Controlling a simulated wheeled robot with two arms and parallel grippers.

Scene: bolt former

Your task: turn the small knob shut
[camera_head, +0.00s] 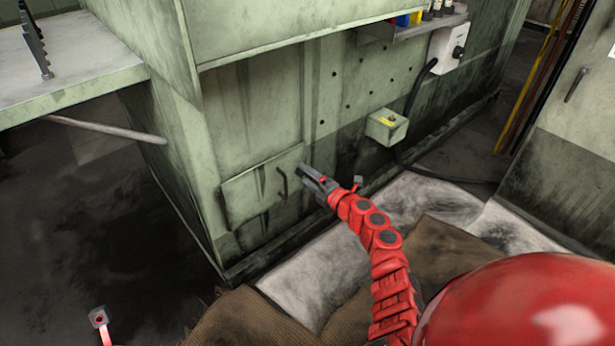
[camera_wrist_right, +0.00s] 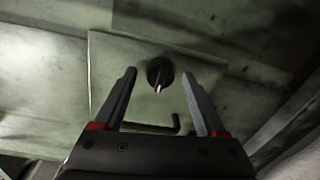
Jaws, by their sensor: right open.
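A small round black knob (camera_wrist_right: 160,73) with a pale mark on its lower face sits on a square greenish panel (camera_wrist_right: 105,50) in the right wrist view. My right gripper (camera_head: 304,174) is open and empty. In the wrist view its two fingers flank the knob in the picture, one on each side. I cannot tell how far the tips are from it. In the head view the gripper is close to the right edge of the panel (camera_head: 240,200), and I cannot make out the knob there.
A dark bent handle (camera_head: 282,183) is on the panel, and it shows below the knob in the wrist view. A small box with a yellow top (camera_head: 387,127) is on the machine wall to the right. Brown sacking (camera_head: 245,322) and a pale sheet (camera_head: 425,205) cover the floor.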

